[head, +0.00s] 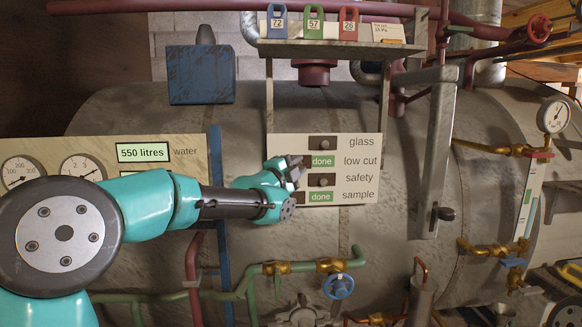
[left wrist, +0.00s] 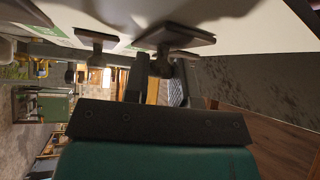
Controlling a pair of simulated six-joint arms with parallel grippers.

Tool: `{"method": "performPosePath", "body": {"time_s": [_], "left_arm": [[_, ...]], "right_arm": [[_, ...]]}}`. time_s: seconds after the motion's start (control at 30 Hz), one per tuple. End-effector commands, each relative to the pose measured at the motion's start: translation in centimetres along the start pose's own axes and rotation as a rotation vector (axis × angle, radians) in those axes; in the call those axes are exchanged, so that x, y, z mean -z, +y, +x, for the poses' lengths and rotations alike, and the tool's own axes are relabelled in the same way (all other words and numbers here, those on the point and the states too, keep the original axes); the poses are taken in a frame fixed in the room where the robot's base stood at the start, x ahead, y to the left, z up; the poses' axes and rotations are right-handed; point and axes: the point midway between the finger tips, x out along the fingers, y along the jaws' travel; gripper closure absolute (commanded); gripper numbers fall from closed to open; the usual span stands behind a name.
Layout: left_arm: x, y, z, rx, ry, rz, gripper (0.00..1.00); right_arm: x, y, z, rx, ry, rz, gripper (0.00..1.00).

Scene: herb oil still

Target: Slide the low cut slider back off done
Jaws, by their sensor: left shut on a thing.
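The pale slider panel (head: 360,190) on the still has rows labelled glass, low cut, safety and sample. The low cut row shows a green "done" field (head: 322,161), and so does the sample row (head: 320,196). My left gripper (head: 297,168) is at the left end of the low cut row and covers the slider there in the head view. In the left wrist view my left gripper (left wrist: 163,72) is shut on the knob of the dark low cut slider (left wrist: 178,36). The glass slider (head: 322,144) and safety slider (head: 321,180) sit mid-row. My right gripper is not in view.
A shelf (head: 340,48) with numbered padlocks (head: 314,24) is above the panel. A grey lever (head: 440,150) stands to its right. Green pipes with a blue valve wheel (head: 338,286) run below. A blue post (head: 220,220) stands to the left.

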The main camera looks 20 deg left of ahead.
Motion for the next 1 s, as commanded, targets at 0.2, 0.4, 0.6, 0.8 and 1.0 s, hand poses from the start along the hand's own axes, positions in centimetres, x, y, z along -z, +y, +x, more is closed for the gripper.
{"method": "performPosePath", "body": {"time_s": [0.2, 0.4, 0.6, 0.8, 1.0], "left_arm": [[3.5, 1.6, 3.5, 0.001, 0.003, -0.001, 1.00], [5.2, 2.3, 5.2, 0.002, 0.001, -0.001, 1.00], [5.3, 2.3, 5.3, 0.002, 0.002, 0.000, 1.00], [5.3, 2.3, 5.3, 0.002, 0.002, 0.000, 0.64], [5.3, 2.4, 5.2, 0.001, 0.001, 0.000, 0.50]], "right_arm": [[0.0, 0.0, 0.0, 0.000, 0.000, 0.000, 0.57], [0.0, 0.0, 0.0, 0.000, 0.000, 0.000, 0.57], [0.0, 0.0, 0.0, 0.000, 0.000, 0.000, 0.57], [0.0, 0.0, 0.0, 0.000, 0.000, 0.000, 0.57], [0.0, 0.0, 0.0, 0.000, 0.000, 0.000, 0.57]]}}
